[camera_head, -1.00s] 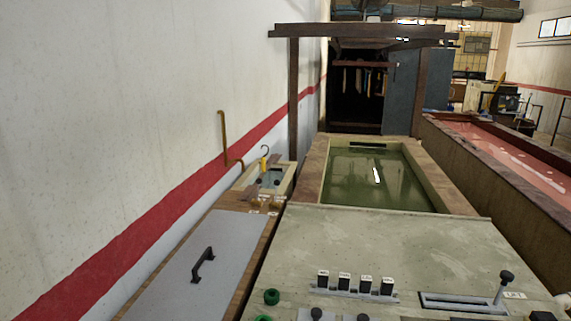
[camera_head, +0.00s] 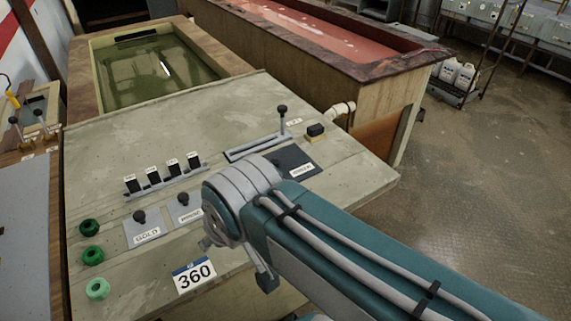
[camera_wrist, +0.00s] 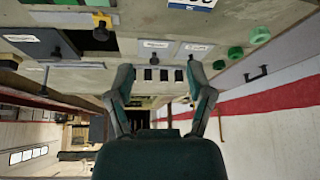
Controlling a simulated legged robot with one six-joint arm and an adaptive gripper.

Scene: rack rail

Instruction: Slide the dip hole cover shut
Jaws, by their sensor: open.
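In the wrist view, which shows the console upside down, a dark square opening (camera_wrist: 88,38) lies in the console top. Beside it is a grey plate (camera_wrist: 35,42) with a small black piece at its edge; I take these as the dip hole and its cover, with the hole uncovered. In the head view a dark grey plate (camera_head: 292,157) with a white label shows just past my arm, which hides the opening. My gripper (camera_wrist: 160,82) is open and empty, its two green fingers spread apart. It appears apart from the plate and opening. In the head view its fingers are hidden.
The console (camera_head: 130,120) carries a slotted lever (camera_head: 283,115), a row of black switches (camera_head: 162,172), two small knobs on labelled plates, green buttons (camera_head: 92,256) and a 360 label (camera_head: 194,275). Tanks of green (camera_head: 155,70) and red liquid (camera_head: 320,25) stand behind. Floor at right is open.

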